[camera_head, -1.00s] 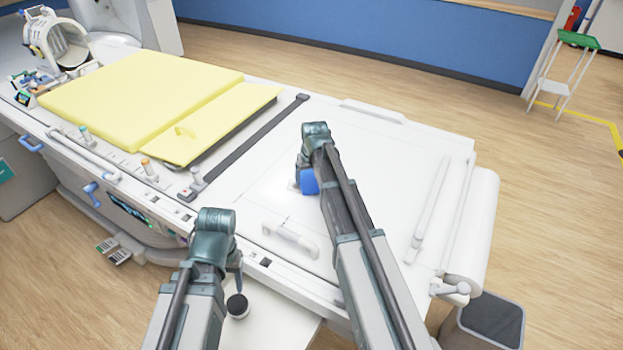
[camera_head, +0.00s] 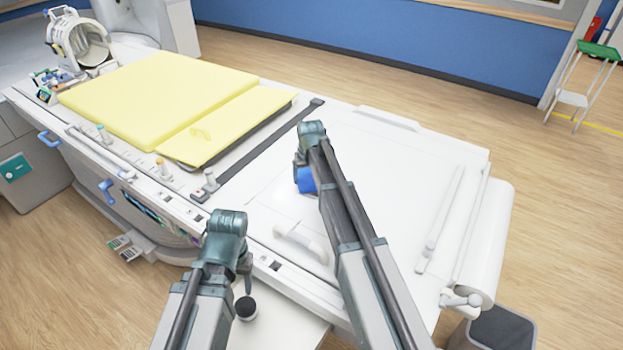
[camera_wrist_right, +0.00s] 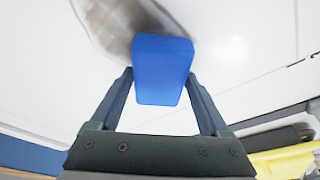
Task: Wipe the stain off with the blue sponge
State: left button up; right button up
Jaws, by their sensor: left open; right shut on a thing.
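The blue sponge (camera_head: 306,180) is in my right gripper (camera_head: 300,170), over the white panel (camera_head: 390,160) at the right part of the bed. In the right wrist view the sponge (camera_wrist_right: 162,70) sits between both fingers. A blurred grey-brown smudge (camera_wrist_right: 110,28) lies on the white surface just past the sponge's end; it may be the stain or partly a shadow. The sponge's end meets or nearly meets the surface; contact is not clear. In the head view my arm hides this spot. My left gripper (camera_head: 246,268) is open beside the bed's near edge, its fingers mostly hidden.
A white handle (camera_head: 300,243) rises from the panel near its front edge. A yellow pad (camera_head: 160,95) covers the left of the bed. A white rail (camera_head: 440,220) lies at the panel's right. A black round thing (camera_head: 245,308) is below my left gripper.

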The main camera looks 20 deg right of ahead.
jog(key=shift+w+a, duration=0.5)
jog(key=shift+s+d, duration=2.5)
jog(key=shift+s, duration=0.2)
jog(key=shift+s+d+f, duration=0.1)
jog(key=shift+s+d, duration=1.05)
jog(key=shift+s, duration=0.25)
jog(key=shift+d, duration=0.1)
